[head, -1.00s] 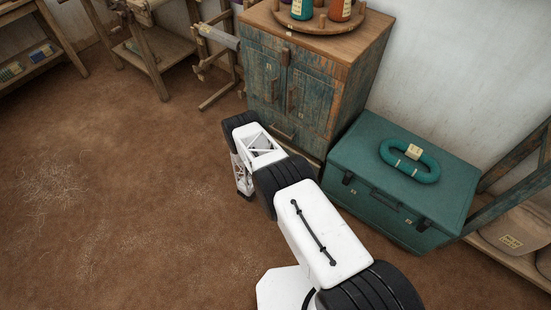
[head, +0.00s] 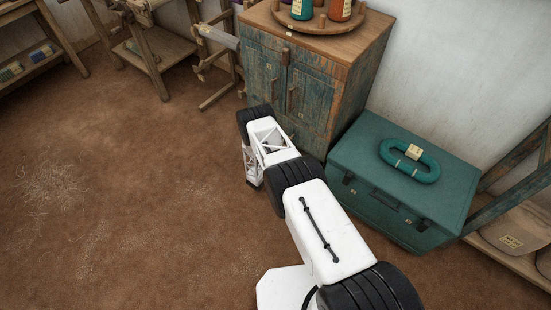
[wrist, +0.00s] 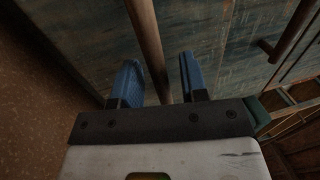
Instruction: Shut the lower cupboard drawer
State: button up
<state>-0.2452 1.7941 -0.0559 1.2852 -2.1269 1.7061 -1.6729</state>
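The weathered blue-green cupboard (head: 312,95) stands against the wall in the head view, its doors shut. My arm covers most of its low front, where the lower drawer is, so I cannot tell how far the drawer stands out. In the wrist view a wooden bar handle (wrist: 148,40) runs close to the blue-painted front (wrist: 215,40). My gripper (wrist: 160,80) is open, its two blue fingers apart, with the bar lying between them in the picture and gaps on both sides. I cannot tell whether they touch it. The fingertips are not visible in the head view.
A teal chest (head: 400,180) with a coiled teal ring (head: 410,162) on its lid stands right of the cupboard, close to my arm. A round wooden stand (head: 318,20) with bottles sits on the cupboard. A second handle (wrist: 286,32) shows in the wrist view. The floor (head: 120,190) at left is clear.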

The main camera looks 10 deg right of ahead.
jog(key=shift+w+d, duration=0.15)
grip_shut()
dwell(0.4)
jog(key=shift+f+x, duration=0.2)
jog(key=shift+x, duration=0.9)
jog(key=shift+f+x, duration=0.2)
jog(key=shift+x, duration=0.95)
jog(key=shift+w, duration=0.1)
grip_release()
jog(key=v, duration=0.8)
